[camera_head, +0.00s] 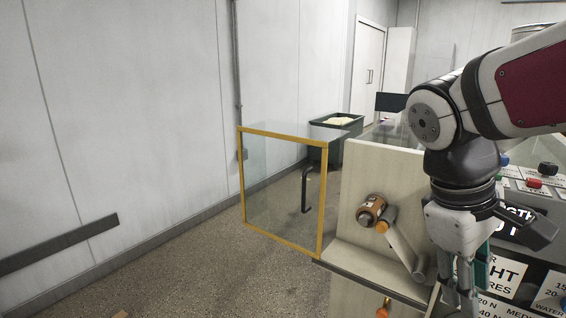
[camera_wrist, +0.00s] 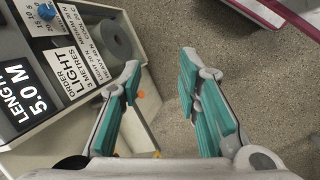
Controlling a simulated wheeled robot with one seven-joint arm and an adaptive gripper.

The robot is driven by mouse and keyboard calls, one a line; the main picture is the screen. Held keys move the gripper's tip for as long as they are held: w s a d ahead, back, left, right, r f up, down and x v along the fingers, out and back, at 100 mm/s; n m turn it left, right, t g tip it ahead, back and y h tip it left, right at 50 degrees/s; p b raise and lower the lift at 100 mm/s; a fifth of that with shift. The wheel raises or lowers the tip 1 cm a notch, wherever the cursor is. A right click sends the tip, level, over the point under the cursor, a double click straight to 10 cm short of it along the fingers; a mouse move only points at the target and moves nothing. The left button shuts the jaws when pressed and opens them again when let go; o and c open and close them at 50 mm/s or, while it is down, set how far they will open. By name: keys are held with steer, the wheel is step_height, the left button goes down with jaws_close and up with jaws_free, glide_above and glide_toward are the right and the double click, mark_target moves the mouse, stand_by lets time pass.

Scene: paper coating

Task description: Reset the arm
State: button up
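My gripper (camera_head: 463,278) hangs at the lower right in the head view, pointing down in front of the machine's panel. The arm comes in from the upper right and bends down at a dark joint. The finger tips are partly cut off at the bottom of the head view.
A yellow-framed glass door (camera_head: 283,190) with a black handle stands open left of the machine. A brown roll (camera_head: 370,212) sits on the pale panel (camera_head: 372,165). Labelled signs (camera_wrist: 70,60) lie close left of the fingers. A dark bin (camera_head: 335,125) stands behind.

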steer(key=s+a+f+m+t+y, duration=0.1)
steer(key=s+a+f+m+y, duration=0.15)
steer(key=s, duration=0.45)
steer(key=s+a+f+m+y, duration=0.1)
steer(key=s+a+m, duration=0.15)
steer(key=s, duration=0.45)
step_height(320, 180, up, 20)
steer(key=t+p, duration=0.3)
steer(key=p, duration=1.5)
steer(key=shift+s+a+r+t+p, duration=0.15)
steer(key=shift+s+t+p, duration=0.15)
